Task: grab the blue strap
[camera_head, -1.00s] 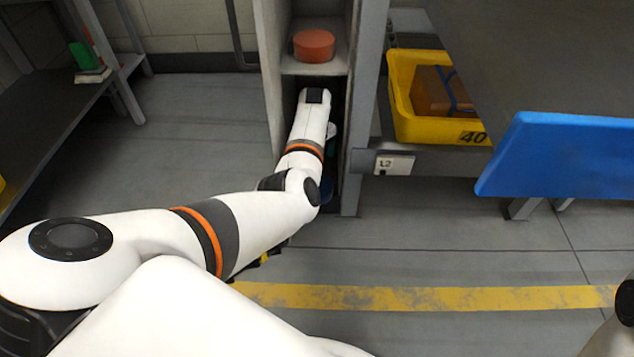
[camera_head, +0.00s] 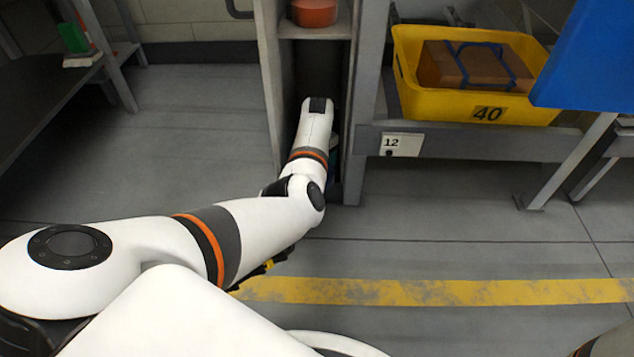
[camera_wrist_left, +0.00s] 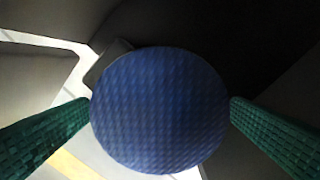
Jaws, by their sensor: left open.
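A round blue thing (camera_wrist_left: 160,110) with a woven surface fills the middle of the left wrist view; it looks like a coiled strap, end-on. My left gripper (camera_wrist_left: 161,112) is open, with one green finger on each side of it. I cannot tell whether the fingers touch it. In the head view my left arm reaches into the lower opening of a tall grey cabinet (camera_head: 268,95), which hides the gripper. A sliver of blue shows there beside my arm. Another blue strap (camera_head: 500,62) runs over a brown box (camera_head: 455,68). My right gripper is out of view.
The brown box lies in a yellow bin (camera_head: 450,108) marked 40, right of the cabinet. An orange round thing (camera_head: 314,12) sits on the cabinet's upper shelf. A blue panel (camera_head: 590,65) juts in at right. The grey floor at left is clear.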

